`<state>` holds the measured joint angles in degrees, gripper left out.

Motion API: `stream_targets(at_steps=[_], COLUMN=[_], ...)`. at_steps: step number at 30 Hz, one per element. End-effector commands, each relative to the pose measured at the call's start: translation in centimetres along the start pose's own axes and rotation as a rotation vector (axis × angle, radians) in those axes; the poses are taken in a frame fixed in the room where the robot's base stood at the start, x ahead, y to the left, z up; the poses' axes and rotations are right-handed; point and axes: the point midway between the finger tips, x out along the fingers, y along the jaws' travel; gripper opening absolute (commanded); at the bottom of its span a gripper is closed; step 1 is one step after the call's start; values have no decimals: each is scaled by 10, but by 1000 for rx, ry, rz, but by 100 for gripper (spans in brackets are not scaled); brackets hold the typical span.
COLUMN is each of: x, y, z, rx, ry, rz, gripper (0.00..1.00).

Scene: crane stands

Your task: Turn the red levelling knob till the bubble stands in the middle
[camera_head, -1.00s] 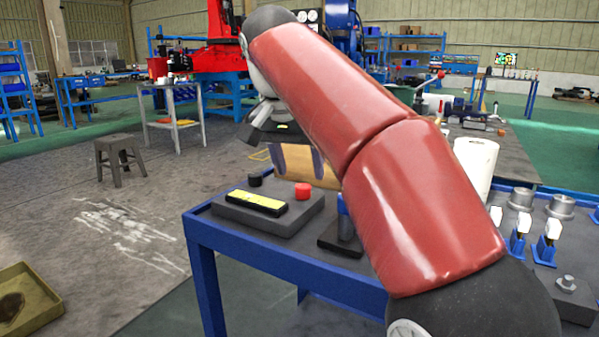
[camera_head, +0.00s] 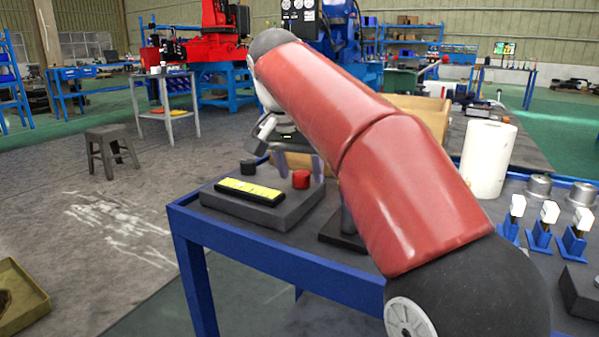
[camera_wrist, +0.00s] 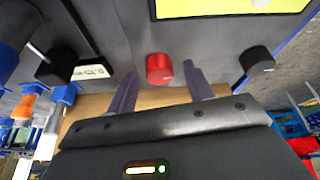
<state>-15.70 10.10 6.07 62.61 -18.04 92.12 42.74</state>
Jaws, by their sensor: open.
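The red levelling knob (camera_head: 301,179) stands on the right part of a dark grey block (camera_head: 285,212) on the blue-framed table. It also shows in the wrist view (camera_wrist: 159,68). A yellow level vial (camera_head: 249,191) in a black holder lies along the front of the block; its bubble is too small to make out. In the wrist view only part of the yellow vial (camera_wrist: 225,8) shows. My gripper (camera_wrist: 158,72) is open and empty. Its two fingers point at the block, and the red knob shows between them; I cannot tell whether they touch it.
A black knob (camera_head: 248,167) stands at the block's back left and shows right of the fingers in the wrist view (camera_wrist: 257,61). A white roll (camera_head: 487,158) and blue stands (camera_head: 541,228) are at the right. A wooden box (camera_head: 420,112) is behind my arm.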

Motion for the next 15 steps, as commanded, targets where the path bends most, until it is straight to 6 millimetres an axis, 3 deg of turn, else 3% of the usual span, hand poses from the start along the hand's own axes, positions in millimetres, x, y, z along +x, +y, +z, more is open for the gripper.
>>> stream_targets(at_steps=[6, 15], x=[0, 0], y=[0, 0], z=[0, 0], rx=[0, 0], ry=[0, 0], rz=[-1, 0], gripper=[52, 14])
